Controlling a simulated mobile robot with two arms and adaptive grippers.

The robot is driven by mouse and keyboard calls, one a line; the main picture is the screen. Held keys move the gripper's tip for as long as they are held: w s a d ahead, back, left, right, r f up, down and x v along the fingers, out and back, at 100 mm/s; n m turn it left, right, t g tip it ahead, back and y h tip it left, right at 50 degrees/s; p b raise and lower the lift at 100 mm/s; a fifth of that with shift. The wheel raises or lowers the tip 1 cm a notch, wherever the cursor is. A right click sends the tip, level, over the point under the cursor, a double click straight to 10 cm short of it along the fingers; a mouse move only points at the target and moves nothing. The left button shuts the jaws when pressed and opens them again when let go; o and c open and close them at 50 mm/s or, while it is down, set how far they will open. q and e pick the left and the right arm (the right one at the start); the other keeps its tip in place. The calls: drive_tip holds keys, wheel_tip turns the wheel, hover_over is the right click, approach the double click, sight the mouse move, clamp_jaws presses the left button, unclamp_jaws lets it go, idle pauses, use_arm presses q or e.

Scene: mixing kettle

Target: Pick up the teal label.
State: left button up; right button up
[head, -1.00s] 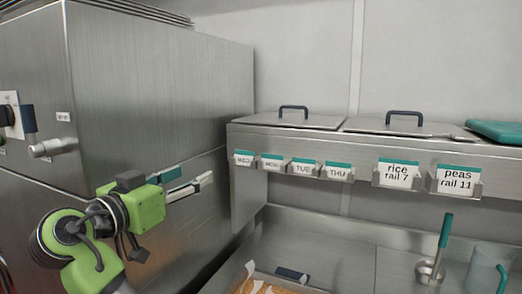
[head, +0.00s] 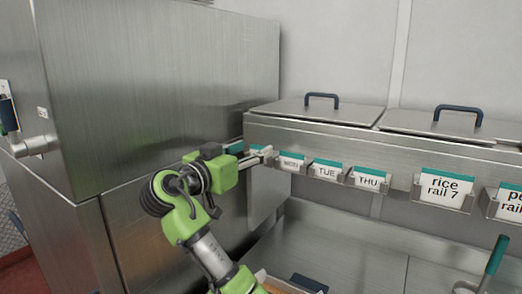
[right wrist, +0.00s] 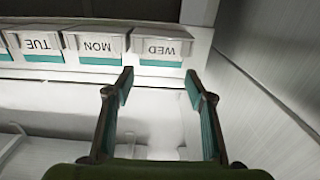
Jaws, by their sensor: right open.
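Several white labels with teal strips sit in metal holders along the rail front. In the head view the MON label (head: 291,163), TUE label (head: 325,171) and THU label (head: 368,179) show; the WED label is hidden behind my right gripper (head: 255,152). In the right wrist view, upside down, the WED label (right wrist: 160,48) lies just ahead of my open right gripper (right wrist: 158,84), roughly between the fingertips' lines. The MON label (right wrist: 97,46) is beside it. The gap between the fingers looks empty; I cannot tell whether the tips touch anything. My left gripper is not in view.
The rice label (head: 446,188) sits in a holder further right. Lidded pans (head: 315,112) stand above the rail. A large steel cabinet (head: 170,90) rises close on the left. Below is a steel basin with a teal-handled tool (head: 495,256).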

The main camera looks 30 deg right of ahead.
sight(261, 146)
drive_tip(key=shift+w+d, duration=0.15)
drive_tip(key=shift+d, duration=0.1)
drive_tip(key=p+x, duration=0.3)
drive_tip(key=x, duration=0.1)
drive_tip(key=shift+d+f, duration=0.15)
drive_tip(key=shift+d, duration=0.05)
drive_tip(key=shift+w+d+f, duration=0.1)
drive_tip(key=shift+w+d, duration=0.05)
drive_tip(key=shift+d, duration=0.1)
drive_tip(key=shift+a, duration=0.1)
drive_tip(key=shift+a, duration=0.1)
drive_tip(key=c, duration=0.4)
